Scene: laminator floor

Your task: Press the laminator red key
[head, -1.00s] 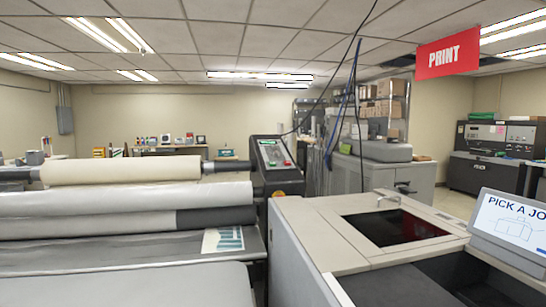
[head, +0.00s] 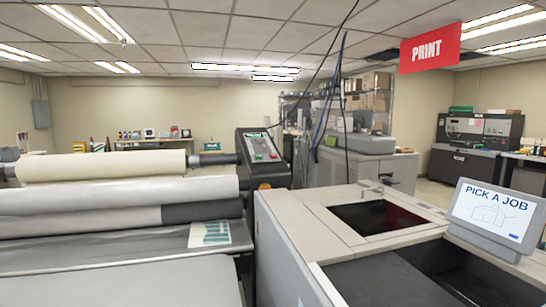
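The laminator (head: 120,215) fills the left side of the head view, with a cream roll (head: 100,166) on top and a grey-white roll (head: 110,195) below. Its control panel (head: 262,150) stands at the right end of the rolls, tilted, with a green strip at the top and several small keys. Small red marks show among the keys, but they are too small to tell which is the red key. An orange-yellow round part (head: 264,186) sits below the panel. Neither of my grippers is in view.
A beige machine (head: 300,215) with a dark recessed window and a "PICK A JOB" screen (head: 497,215) stands at right, close beside the laminator. Shelves and a grey printer (head: 362,142) are behind. A red PRINT sign (head: 430,48) hangs overhead.

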